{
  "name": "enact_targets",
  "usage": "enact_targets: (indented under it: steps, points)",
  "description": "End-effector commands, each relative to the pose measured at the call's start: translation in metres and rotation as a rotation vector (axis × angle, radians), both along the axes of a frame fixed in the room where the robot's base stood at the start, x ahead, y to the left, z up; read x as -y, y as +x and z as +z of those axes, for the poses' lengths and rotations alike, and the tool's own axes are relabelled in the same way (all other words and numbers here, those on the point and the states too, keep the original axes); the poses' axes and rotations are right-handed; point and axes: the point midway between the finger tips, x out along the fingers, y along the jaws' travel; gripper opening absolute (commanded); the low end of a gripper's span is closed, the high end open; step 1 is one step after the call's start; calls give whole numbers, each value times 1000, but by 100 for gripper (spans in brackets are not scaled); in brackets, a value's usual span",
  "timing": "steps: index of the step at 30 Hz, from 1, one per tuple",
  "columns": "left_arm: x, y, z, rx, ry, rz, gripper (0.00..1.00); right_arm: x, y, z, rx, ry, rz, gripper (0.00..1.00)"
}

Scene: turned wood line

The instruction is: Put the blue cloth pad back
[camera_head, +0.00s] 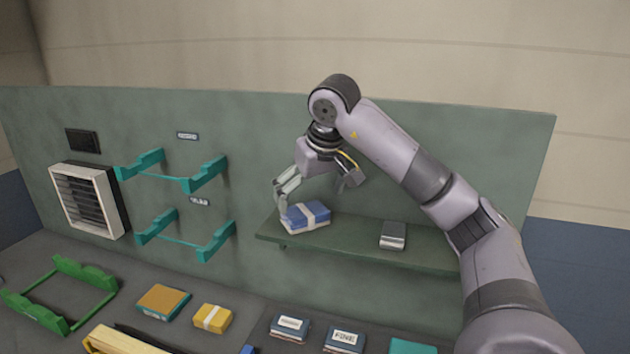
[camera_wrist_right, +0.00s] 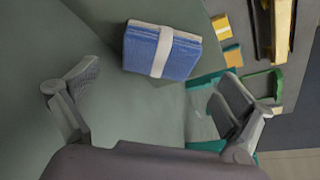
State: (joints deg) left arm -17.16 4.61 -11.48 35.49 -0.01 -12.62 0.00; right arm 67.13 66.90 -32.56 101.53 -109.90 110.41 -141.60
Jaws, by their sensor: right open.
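The blue cloth pad (camera_head: 306,216), with a pale band around it, lies on the left end of the green wall shelf (camera_head: 350,241). It also shows in the right wrist view (camera_wrist_right: 161,50), ahead of the fingers and apart from them. My right gripper (camera_head: 284,196) is just above and left of the pad in the head view. In the right wrist view the right gripper (camera_wrist_right: 160,95) has its two fingers spread wide with nothing between them. My left gripper is in neither view.
A small grey metal block (camera_head: 393,236) sits further right on the shelf. Teal brackets (camera_head: 185,237) stick out of the panel to the left. Below, the bench holds a green frame (camera_head: 62,296), an orange-topped pad (camera_head: 163,302), a yellow pad (camera_head: 213,318) and dark labelled blocks (camera_head: 345,338).

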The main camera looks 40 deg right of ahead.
Motion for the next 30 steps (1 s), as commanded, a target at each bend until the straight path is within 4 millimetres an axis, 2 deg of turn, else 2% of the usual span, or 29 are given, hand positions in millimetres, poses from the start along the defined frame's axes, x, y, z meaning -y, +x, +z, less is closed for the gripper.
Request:
enact_targets:
  steps: [1,5,6,10,30]
  points:
    - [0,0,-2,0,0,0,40,-2,-4,12,7,0,1,98]
    - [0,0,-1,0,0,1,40,-4,-13,36,5,-1,1,98]
    - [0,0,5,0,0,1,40,-5,-16,44,4,-2,0,98]
    - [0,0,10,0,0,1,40,-7,-21,56,2,-2,1,98]
    - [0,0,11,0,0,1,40,-8,-24,60,-1,0,0,98]
